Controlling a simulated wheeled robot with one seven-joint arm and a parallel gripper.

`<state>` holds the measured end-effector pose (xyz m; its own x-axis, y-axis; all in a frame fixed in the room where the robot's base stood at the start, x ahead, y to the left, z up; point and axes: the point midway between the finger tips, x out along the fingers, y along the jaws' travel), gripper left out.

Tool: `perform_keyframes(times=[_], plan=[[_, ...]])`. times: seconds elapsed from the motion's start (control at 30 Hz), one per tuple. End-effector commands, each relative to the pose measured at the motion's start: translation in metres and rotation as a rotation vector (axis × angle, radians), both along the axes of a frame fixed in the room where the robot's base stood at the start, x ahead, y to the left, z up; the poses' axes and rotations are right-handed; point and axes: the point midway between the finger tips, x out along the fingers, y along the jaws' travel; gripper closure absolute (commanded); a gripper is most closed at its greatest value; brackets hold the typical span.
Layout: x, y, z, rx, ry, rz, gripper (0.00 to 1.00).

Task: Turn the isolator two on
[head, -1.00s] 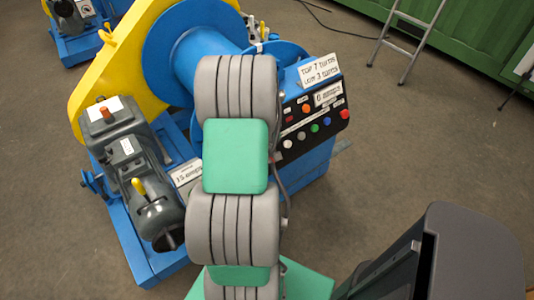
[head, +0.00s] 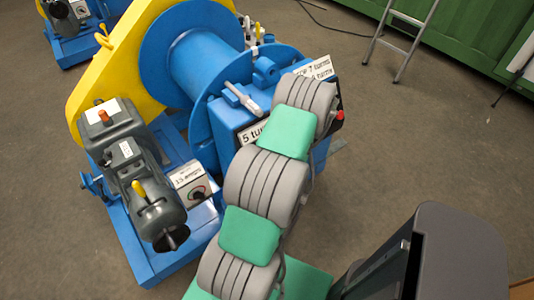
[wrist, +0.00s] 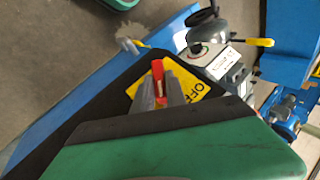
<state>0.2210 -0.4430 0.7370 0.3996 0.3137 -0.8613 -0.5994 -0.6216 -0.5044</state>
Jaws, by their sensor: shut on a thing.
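In the wrist view a red switch handle (wrist: 158,72) stands on a yellow plate (wrist: 199,88) lettered OFF. The grey fingers of my gripper (wrist: 158,98) are shut on the red handle from the near side, hiding its lower part. I cannot read a number on this switch. In the head view my gripper and this switch are hidden behind my arm.
The blue drum (head: 195,65) and yellow guard (head: 95,70) are behind. A ladder (head: 400,40) stands by the green wall.

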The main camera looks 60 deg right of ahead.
Motion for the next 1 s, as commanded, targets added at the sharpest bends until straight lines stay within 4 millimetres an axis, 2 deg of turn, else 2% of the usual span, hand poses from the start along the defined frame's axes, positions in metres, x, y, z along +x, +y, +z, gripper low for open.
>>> perform_keyframes(times=[0.37, 0.9, 0.93, 1.0], plan=[[-0.002, -0.0035, -0.0005, 0.135, -0.071, -0.081, 1.0], [-0.0015, -0.0038, -0.0014, 0.156, -0.083, -0.094, 1.0], [-0.0014, -0.0037, -0.0013, 0.156, -0.083, -0.094, 0.83], [-0.0014, -0.0037, -0.0014, 0.156, -0.083, -0.094, 0.77]])
